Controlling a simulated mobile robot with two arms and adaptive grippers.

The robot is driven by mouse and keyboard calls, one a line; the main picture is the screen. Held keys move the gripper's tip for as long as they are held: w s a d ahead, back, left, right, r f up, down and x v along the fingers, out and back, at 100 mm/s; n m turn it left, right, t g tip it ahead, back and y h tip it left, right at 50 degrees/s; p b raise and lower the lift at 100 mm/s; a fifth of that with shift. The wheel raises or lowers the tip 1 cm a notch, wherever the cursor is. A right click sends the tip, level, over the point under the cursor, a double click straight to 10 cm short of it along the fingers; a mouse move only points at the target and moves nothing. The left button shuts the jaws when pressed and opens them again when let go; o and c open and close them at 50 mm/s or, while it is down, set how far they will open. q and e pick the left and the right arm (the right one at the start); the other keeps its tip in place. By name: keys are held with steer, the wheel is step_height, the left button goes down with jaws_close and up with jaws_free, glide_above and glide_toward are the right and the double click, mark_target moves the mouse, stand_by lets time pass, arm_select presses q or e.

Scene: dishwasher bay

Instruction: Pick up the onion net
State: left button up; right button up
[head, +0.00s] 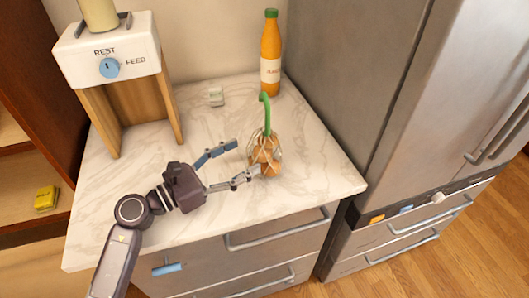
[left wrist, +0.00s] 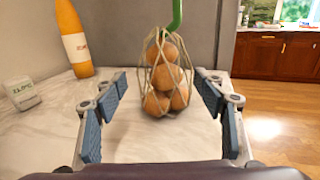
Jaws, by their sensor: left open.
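The onion net (head: 265,155) stands upright on the marble counter, with several brown onions in pale netting and a green handle at the top. In the left wrist view the net (left wrist: 166,80) is ahead, roughly centred beyond the fingers, and its handle's top is cut off. My left gripper (head: 243,162) is open, its fingers spread and pointing right toward the net; its fingertips are close to the net's left side. In the left wrist view the open fingers (left wrist: 165,95) frame the net with space on both sides. My right gripper is not in view.
An orange bottle (head: 270,60) with a green cap stands behind the net at the wall. A small white block (head: 216,97) lies further back. A white feeder on wooden legs (head: 107,52) stands at the left. A steel fridge (head: 440,90) rises right of the counter.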

mark_target(254, 153)
arm_select(q)
steer(key=shift+w+d+f, duration=0.1)
steer(key=shift+f, duration=0.3)
steer(key=shift+d+r+m+g, duration=0.3)
steer(key=shift+w+d+r+p, duration=0.1)
steer(key=shift+w+d+p, duration=0.05)
steer(key=shift+d+p, duration=0.35)
steer(key=shift+w+d+r+p, duration=0.1)
steer(key=shift+d+p, duration=0.15)
steer(key=shift+d, duration=0.35)
steer(key=shift+w+d+f+p, duration=0.25)
steer(key=shift+w+d+p, duration=0.3)
steer(key=shift+w+d, duration=0.35)
steer(key=shift+x, duration=1.05)
steer(key=shift+a+f, duration=0.1)
steer(key=shift+f, duration=0.1)
steer(key=shift+c, duration=0.7)
steer(key=c, duration=1.5)
steer(key=shift+r, duration=0.1)
steer(key=shift+c, duration=0.5)
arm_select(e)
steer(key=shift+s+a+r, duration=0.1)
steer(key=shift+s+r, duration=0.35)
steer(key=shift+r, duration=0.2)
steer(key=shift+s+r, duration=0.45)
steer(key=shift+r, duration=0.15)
